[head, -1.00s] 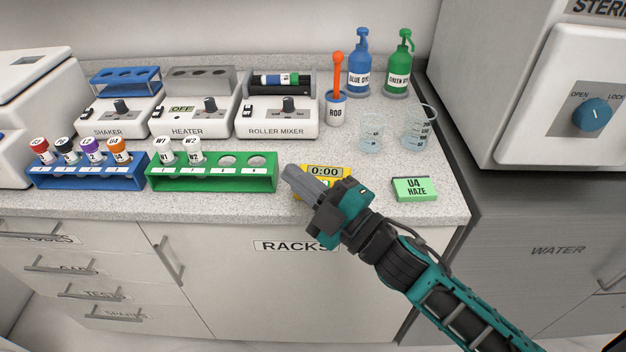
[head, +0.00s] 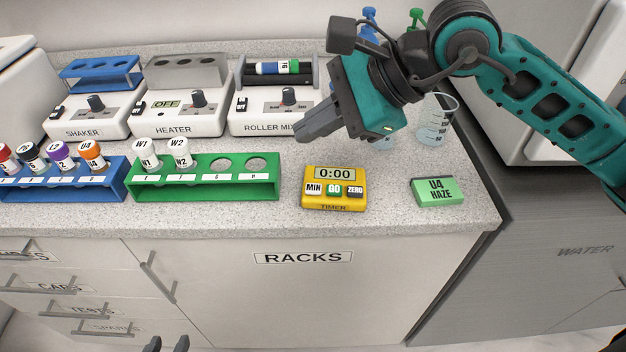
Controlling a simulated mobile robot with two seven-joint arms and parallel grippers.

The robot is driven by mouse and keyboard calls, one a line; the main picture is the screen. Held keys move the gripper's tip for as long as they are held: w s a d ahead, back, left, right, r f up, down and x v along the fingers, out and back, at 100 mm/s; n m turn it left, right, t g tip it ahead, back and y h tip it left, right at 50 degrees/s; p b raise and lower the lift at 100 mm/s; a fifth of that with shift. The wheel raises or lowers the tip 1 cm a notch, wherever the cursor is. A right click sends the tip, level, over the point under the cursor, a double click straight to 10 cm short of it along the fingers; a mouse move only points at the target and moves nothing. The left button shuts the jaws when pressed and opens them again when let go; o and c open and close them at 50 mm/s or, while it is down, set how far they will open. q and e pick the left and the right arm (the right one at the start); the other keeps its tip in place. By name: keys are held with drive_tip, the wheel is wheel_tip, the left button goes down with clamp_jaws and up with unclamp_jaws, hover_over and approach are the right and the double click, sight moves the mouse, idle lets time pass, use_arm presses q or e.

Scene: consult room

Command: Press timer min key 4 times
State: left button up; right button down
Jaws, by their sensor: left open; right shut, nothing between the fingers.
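The yellow timer (head: 334,207) lies near the front edge of the counter. Its display (head: 335,174) reads 0:00. My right gripper (head: 303,136) is shut and empty. It is above and behind the timer in the picture, apart from it, with its fingers pointing left and down. My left gripper (head: 166,344) shows only its fingertips at the bottom edge, apart and empty, in front of the cabinet.
A green rack (head: 212,190) with two white-capped tubes stands left of the timer. A green U4 HAZE box (head: 437,191) lies to its right. The roller mixer (head: 270,123) stands behind. A glass beaker (head: 435,122) is partly behind my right arm.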

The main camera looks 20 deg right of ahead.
drive_tip(key=shift+w+d+r+h, duration=0.1)
drive_tip(key=shift+w+d+h, duration=0.25)
drive_tip(key=shift+d, duration=0.2)
use_arm(q)
drive_tip(key=shift+f, duration=0.15)
use_arm(e)
drive_tip(key=b, duration=0.5)
hover_over(319, 189)
wheel_tip(319, 189, down, 8)
drive_tip(key=shift+r, duration=0.25)
drive_tip(key=shift+f+b, duration=0.55)
drive_tip(key=shift+b, duration=0.15)
drive_tip(key=shift+f, duration=0.1)
use_arm(q)
drive_tip(key=shift+h, duration=0.4)
drive_tip(key=d+f, duration=0.1)
drive_tip(key=w+d+f, duration=0.1)
drive_tip(key=f, duration=0.1)
drive_tip(key=shift+w+d, duration=0.15)
drive_tip(key=shift+d, duration=0.1)
drive_tip(key=shift+a, duration=0.15)
